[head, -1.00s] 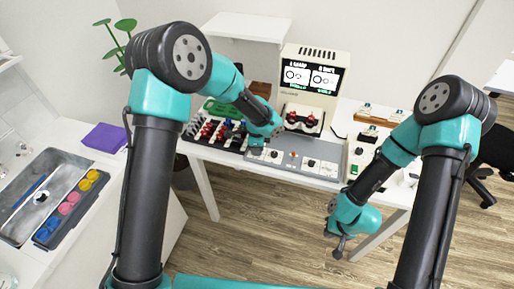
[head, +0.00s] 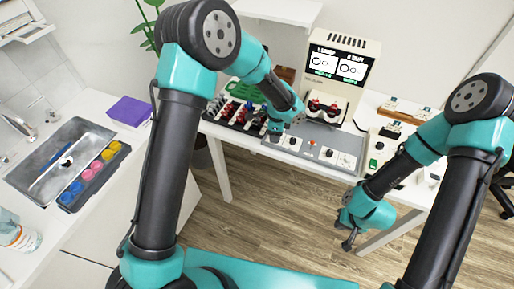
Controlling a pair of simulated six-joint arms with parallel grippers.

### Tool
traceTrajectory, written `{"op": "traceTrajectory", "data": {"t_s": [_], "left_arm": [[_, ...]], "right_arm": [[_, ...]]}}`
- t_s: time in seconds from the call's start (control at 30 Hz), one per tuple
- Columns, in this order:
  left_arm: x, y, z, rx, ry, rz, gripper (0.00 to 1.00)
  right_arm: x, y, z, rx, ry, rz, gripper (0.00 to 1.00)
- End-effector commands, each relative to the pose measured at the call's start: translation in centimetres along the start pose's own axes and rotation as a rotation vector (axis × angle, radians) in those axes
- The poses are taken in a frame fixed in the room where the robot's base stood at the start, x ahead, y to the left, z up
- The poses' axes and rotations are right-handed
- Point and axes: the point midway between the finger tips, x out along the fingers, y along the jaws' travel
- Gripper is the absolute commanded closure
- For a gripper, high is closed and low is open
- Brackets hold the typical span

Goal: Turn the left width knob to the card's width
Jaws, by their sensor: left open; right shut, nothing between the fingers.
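A machine (head: 343,83) stands on the far table, its screen (head: 339,66) showing two panels with ring drawings and green text too small to read. In front lies a grey control panel (head: 320,158) with a left knob (head: 293,141), a red button (head: 311,146) and a right knob (head: 329,153). My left gripper (head: 275,131) is open and empty over the panel's left end, left of the left knob and apart from it in the picture. My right gripper (head: 347,241) is shut and empty, hanging before the table's front edge. I cannot make out a separate card.
A rack (head: 238,117) of red and dark pieces stands left of the panel. A cream box (head: 381,147) with a green switch stands at right, below wooden holders (head: 405,112). A side counter holds a sink tray (head: 60,160) and a purple block (head: 129,110).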

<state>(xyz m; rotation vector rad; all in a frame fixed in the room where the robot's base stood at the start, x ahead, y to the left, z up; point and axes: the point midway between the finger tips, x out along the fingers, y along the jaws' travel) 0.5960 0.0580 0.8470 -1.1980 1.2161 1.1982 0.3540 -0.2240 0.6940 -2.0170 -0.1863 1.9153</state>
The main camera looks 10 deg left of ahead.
Motion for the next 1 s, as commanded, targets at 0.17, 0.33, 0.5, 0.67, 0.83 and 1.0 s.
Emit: {"op": "traceTrajectory", "data": {"t_s": [0.17,0.33,0.5,0.67,0.83,1.0], "left_arm": [[0.04,-0.08,0.02,-0.011,0.001,-0.001,0.47],[0.04,-0.09,0.04,-0.068,0.001,-0.001,0.47],[0.01,-0.1,0.07,-0.18,0.001,-0.002,0.47],[-0.02,-0.13,0.09,-0.307,0.001,-0.002,0.47],[-0.04,-0.14,0.09,-0.441,0.002,-0.003,0.47],[-0.05,-0.14,0.09,-0.576,0.002,-0.003,0.47]], "right_arm": [[0.0,0.0,0.0,0.0,0.0,0.0,1.0],[0.0,0.0,0.0,0.0,0.0,0.0,1.0],[0.0,0.0,0.0,0.0,0.0,0.0,1.0],[0.0,0.0,0.0,0.0,0.0,0.0,1.0],[0.0,0.0,0.0,0.0,0.0,0.0,1.0],[0.0,0.0,0.0,0.0,0.0,0.0,1.0]]}}
